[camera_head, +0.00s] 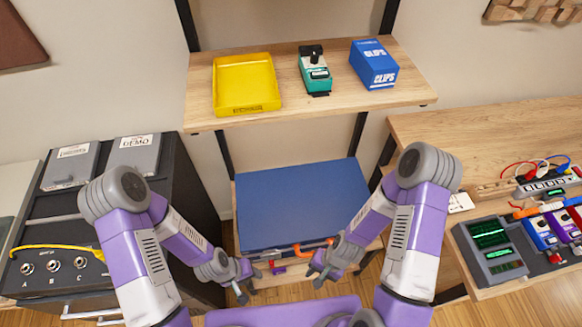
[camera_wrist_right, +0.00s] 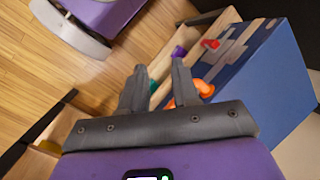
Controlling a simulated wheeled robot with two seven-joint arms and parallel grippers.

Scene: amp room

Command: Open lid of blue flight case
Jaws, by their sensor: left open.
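The blue flight case (camera_head: 300,205) sits low on a wooden shelf in the middle of the head view, its flat lid down. An orange handle (camera_head: 312,246) shows at its front edge. In the right wrist view the blue case (camera_wrist_right: 275,80) is tilted at the right, and the orange handle (camera_wrist_right: 204,88) shows just beyond the right finger. My right gripper (camera_wrist_right: 158,75) is open and empty, close in front of the case; the head view shows it near the front right corner (camera_head: 322,278). My left gripper (camera_head: 245,287) is open near the front left corner, apart from the case.
A dark cabinet (camera_head: 180,200) stands left. A wooden table (camera_head: 440,140) with pedals and cables stands right. Shelf posts flank the case.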

